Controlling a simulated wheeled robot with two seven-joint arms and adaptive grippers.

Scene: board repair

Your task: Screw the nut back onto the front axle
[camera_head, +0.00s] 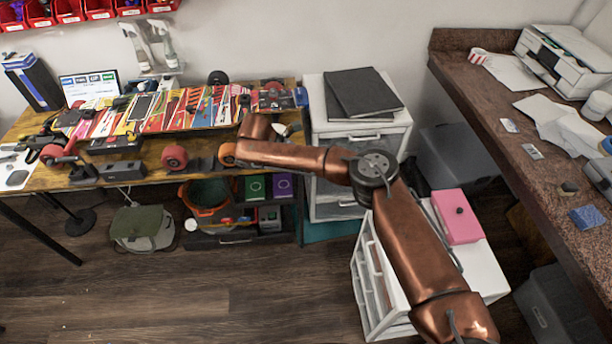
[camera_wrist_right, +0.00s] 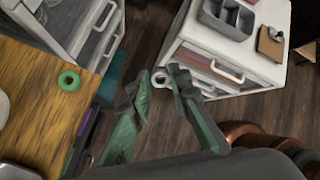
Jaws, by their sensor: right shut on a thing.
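In the wrist view the nut is in the air beside the wooden bench edge, with the floor and drawers beyond. In the head view my right arm reaches to the bench's right end, and the gripper and nut cannot be made out. The colourful skateboard (camera_head: 190,108) lies on the bench. I cannot make out the front axle's bare end. My left gripper is not in view.
The wooden bench (camera_head: 140,178) also holds a dark block (camera_head: 122,170). A green ring (camera_wrist_right: 68,80) lies near its edge in the wrist view. White drawers (camera_head: 335,125) stand right of the bench. A pink box (camera_head: 457,217) sits on another white drawer unit.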

